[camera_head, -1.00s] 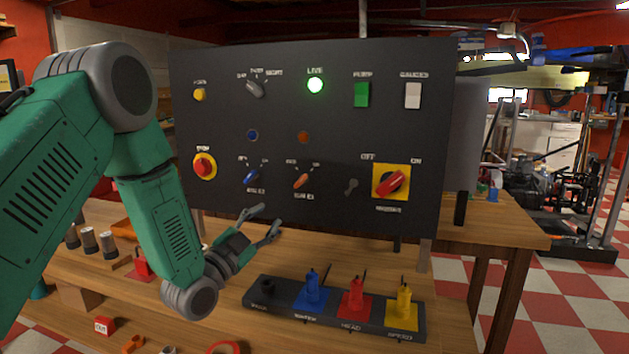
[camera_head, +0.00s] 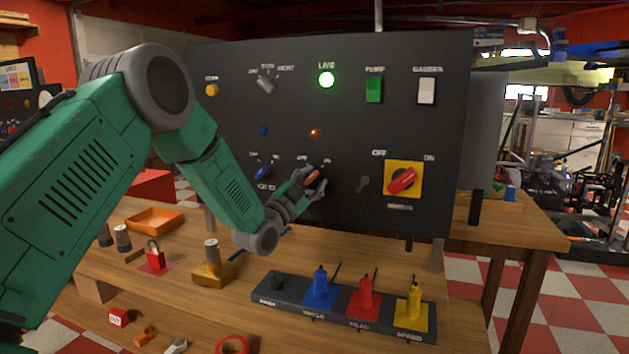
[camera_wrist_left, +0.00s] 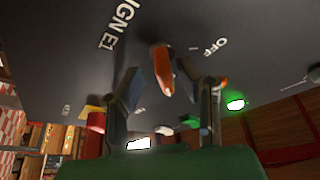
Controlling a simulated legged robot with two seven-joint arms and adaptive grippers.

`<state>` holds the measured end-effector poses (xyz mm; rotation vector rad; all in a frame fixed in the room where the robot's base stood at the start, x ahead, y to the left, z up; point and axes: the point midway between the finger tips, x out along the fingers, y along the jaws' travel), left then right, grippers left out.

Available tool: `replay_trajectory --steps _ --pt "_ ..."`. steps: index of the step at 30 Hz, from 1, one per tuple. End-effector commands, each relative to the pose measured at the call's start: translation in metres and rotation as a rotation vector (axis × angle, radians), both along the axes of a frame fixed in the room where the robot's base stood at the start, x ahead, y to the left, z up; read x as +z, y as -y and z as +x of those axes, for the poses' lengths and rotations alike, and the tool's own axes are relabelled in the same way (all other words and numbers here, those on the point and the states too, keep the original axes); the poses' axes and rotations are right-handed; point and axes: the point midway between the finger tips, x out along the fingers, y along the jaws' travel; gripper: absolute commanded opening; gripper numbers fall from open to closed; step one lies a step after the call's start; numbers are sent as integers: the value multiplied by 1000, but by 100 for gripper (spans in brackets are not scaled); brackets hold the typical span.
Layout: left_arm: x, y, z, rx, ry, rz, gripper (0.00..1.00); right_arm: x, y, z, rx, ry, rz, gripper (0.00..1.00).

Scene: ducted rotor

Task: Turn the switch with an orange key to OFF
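The switch with the orange key (camera_head: 312,177) is low in the middle of the dark panel, partly hidden by my gripper. Small labels sit above it. In the left wrist view the orange key (camera_wrist_left: 162,70) stands out from the panel, with the word OFF to its right. My left gripper (camera_head: 309,183) is at this key. In the left wrist view its fingers (camera_wrist_left: 168,88) are spread apart, with the key between them near the tips. I cannot see either finger touching it. My right gripper is not in view.
A blue key switch (camera_head: 262,174) is left of the orange one. Below stands a rack (camera_head: 292,306) with blue, red and yellow pieces on the wooden bench.

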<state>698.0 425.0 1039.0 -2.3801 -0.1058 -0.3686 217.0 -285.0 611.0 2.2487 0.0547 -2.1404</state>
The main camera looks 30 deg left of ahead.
Motion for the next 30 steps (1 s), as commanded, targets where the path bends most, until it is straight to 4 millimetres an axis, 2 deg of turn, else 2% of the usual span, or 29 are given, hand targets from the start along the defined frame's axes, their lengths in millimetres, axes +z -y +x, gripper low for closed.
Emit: replay_trajectory --steps 10,11,12,13,23,30 --pt "1 -1 4 2 -1 -1 31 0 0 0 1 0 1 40" --pt "1 -1 4 2 -1 -1 24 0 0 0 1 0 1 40" --pt "1 0 4 1 -1 1 10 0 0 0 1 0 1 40" --pt "2 1 4 1 -1 1 0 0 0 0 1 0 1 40" --pt "5 4 4 -4 8 -9 0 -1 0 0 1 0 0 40" --pt "6 7 4 -6 32 -93 0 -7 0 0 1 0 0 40"
